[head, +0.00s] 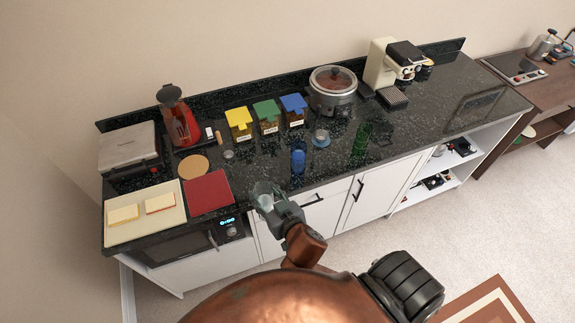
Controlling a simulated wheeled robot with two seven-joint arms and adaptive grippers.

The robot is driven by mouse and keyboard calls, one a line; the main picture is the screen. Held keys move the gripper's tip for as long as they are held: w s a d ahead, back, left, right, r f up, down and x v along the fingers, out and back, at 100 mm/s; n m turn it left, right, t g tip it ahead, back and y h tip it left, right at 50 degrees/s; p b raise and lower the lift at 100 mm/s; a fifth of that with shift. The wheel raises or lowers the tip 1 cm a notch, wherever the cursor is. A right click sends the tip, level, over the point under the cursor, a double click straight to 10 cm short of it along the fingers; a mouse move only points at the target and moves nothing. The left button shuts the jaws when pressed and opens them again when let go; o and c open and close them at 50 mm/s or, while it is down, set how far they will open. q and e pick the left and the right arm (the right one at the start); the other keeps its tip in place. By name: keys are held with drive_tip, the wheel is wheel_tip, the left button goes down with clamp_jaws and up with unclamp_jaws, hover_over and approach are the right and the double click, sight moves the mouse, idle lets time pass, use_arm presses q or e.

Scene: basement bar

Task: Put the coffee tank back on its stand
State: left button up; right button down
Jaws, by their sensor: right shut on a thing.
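My right gripper (275,202) is in front of the counter's front edge, near the microwave. It is shut on a small pale, see-through vessel (264,188), which may be the coffee tank; the fingers partly hide it. A cream and black coffee machine (382,66) stands at the back right of the counter, well away from the gripper. A dark grilled base (393,97) sits at its front and may be the stand. My left gripper is not in view.
The dark counter (420,125) holds a slow cooker (333,88), a blue glass (298,158), a green glass (361,139), yellow (239,118), green and blue lidded boxes, and a red blender (180,121). A red board (208,192) lies left of my gripper.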

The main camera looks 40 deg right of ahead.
drive_tip(key=w+d+r+m+g+h+p, duration=0.1)
drive_tip(key=w+d+r+m+h+p, duration=0.3)
drive_tip(key=d+r+p, duration=0.5)
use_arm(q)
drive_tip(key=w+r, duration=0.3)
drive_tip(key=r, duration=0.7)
use_arm(e)
drive_tip(key=w+d+f, duration=0.4)
drive_tip(key=w+f, duration=0.7)
drive_tip(key=w, duration=0.2)
drive_tip(key=shift+w+d+f+n, duration=0.15)
drive_tip(key=shift+d+f+n, duration=0.05)
drive_tip(key=shift+f+n, duration=0.2)
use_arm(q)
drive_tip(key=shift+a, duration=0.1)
